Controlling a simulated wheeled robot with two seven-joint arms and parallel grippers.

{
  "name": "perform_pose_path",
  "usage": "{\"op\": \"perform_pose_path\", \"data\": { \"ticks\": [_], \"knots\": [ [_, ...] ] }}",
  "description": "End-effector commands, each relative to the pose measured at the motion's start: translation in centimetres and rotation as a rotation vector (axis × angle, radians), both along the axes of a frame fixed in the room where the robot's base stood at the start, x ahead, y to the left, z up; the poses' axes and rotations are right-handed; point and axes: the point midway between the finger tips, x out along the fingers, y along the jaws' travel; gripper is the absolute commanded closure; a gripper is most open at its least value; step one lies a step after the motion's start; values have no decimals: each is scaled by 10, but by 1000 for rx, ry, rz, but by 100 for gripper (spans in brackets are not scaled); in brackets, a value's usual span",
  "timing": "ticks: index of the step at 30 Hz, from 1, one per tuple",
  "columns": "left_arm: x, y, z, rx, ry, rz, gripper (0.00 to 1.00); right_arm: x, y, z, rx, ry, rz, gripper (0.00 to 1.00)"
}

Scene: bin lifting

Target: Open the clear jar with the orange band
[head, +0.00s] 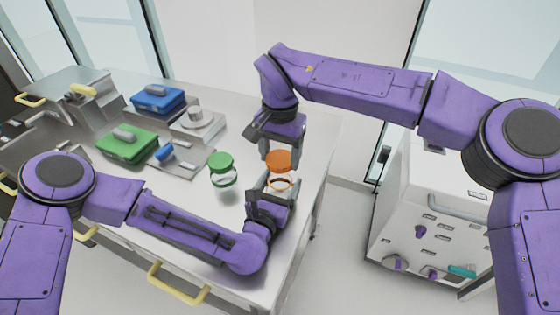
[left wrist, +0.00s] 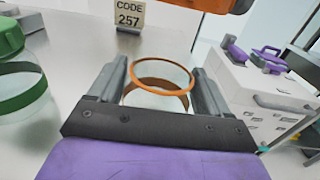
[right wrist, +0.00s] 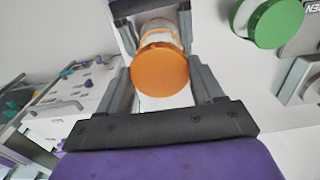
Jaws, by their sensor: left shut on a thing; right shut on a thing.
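The clear jar with the orange band (head: 281,184) is upright between the fingers of my left gripper (head: 270,190), which is shut on it near the table's right end. The left wrist view shows the jar's open mouth with an orange rim (left wrist: 162,72). The orange lid (head: 278,159) is held above the jar by my right gripper (head: 283,157), shut on it. The lid's edge (left wrist: 205,4) shows at the top of the left wrist view, apart from the rim. In the right wrist view the lid (right wrist: 160,68) hides part of the jar.
A jar with a green lid (head: 221,161) stands close left of my left gripper. Beyond it are a green box (head: 126,144), a blue box (head: 158,98) and metal fixtures. A "CODE 257" sign (left wrist: 130,15) stands behind. A white cabinet (head: 425,215) is to the right.

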Motion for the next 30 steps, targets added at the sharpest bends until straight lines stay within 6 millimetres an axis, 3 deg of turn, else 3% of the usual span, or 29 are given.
{"op": "perform_pose_path", "data": {
  "ticks": [3,8,9,10,17,20,30],
  "knots": [
    [0,0,0,0,1,1,100,0,0,12,0,0,0,70],
    [0,0,0,0,0,1,100,0,0,12,0,1,0,70],
    [0,0,0,0,0,0,9,0,0,12,0,1,0,70],
    [0,0,0,0,0,0,0,0,0,12,0,1,0,70],
    [-1,0,0,0,0,0,0,0,0,11,0,1,0,70],
    [-11,4,-2,0,1,-1,0,0,0,7,0,1,0,70],
    [-88,33,-4,-1,3,-1,0,0,0,-19,1,0,0,70]
  ]
}}
